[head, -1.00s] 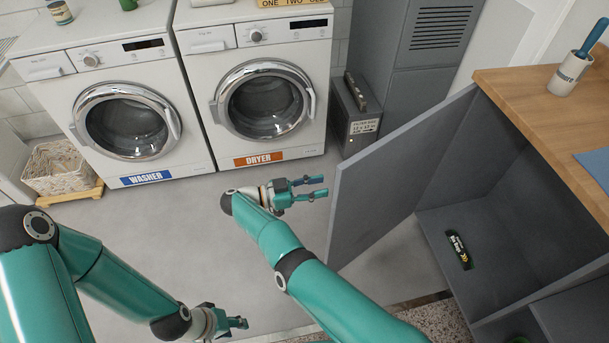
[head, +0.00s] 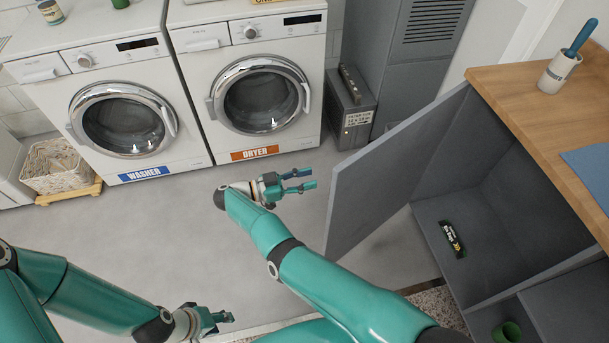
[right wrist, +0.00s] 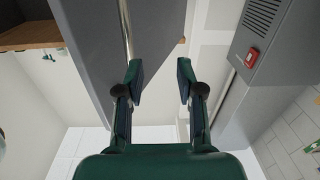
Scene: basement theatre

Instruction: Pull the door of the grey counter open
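The grey counter (head: 490,285) stands at the right with a wooden top. Its grey door (head: 385,175) stands wide open, swung out to the left, and the inside shows. My right gripper (head: 304,180) is open and empty just left of the door's free edge, apart from it. In the right wrist view my right gripper (right wrist: 160,82) has its fingers spread, with the grey door (right wrist: 90,50) and a long metal handle behind the left finger. My left gripper (head: 222,318) is low in the head view, away from the counter; its fingers look apart.
A dark packet (head: 453,239) lies inside the counter and a green cup (head: 508,331) sits in the compartment nearer me. A washer (head: 125,120) and a dryer (head: 260,95) stand at the back, with a grey box (head: 350,110) beside the dryer. The floor (head: 150,235) between is clear.

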